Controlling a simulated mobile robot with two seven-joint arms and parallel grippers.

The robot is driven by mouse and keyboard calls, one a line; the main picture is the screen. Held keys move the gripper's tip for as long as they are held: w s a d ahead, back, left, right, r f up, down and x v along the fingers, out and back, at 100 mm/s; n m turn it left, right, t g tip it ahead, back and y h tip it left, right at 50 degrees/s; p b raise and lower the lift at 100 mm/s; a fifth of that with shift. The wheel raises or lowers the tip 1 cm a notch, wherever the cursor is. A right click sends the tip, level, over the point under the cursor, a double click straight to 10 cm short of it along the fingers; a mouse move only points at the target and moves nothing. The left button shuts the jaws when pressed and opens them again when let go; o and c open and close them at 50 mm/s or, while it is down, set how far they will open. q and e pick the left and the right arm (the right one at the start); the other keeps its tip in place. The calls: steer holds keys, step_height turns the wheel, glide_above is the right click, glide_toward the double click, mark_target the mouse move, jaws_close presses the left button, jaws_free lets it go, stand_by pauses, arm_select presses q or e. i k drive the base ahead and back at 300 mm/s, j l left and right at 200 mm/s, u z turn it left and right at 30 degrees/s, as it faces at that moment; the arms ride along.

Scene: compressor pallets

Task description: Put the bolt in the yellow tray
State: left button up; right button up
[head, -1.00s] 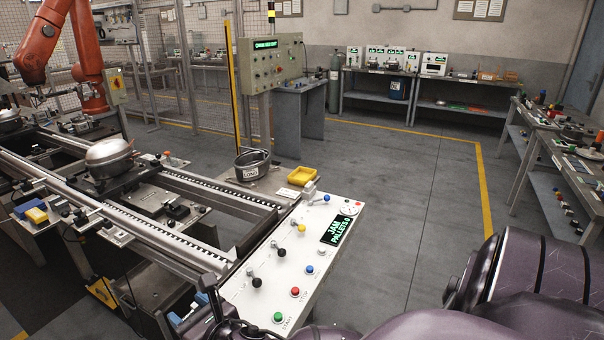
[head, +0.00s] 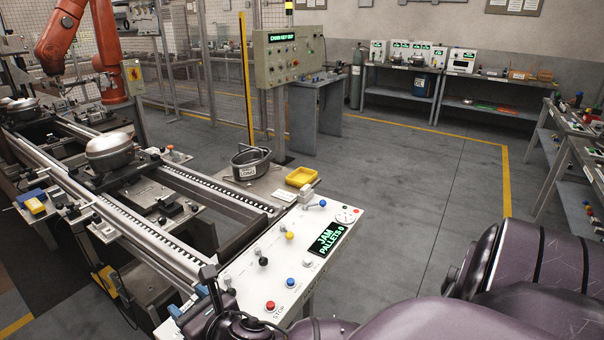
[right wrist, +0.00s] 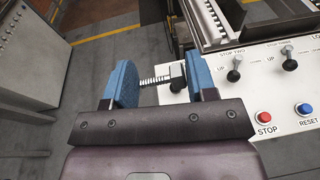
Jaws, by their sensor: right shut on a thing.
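The bolt (right wrist: 160,79), with a threaded shank and a dark head, lies sideways between the blue finger pads of my right gripper (right wrist: 162,82) in the right wrist view. The gripper is shut on it, over the edge of the control panel. My left gripper is not in view.
A white control panel (head: 277,268) with levers, buttons and a "JAM PALLETS 0" display lies between gripper and tray. A dark bin (head: 251,164) labelled LONG stands left of the tray. The conveyor (head: 190,189) with a compressor (head: 110,150) runs along the left.

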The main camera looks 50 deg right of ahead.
mark_target(302, 178)
steer(key=l+u, duration=0.15)
steer(key=l, duration=0.6)
steer(key=k+l+u, duration=0.15)
steer(key=l, duration=0.55)
steer(key=l+u, duration=0.15)
steer(key=l, duration=0.6)
steer(key=l+u, duration=0.1)
steer(key=l, duration=0.9)
steer(key=k+l+u, duration=0.1)
steer(key=l, duration=0.9)
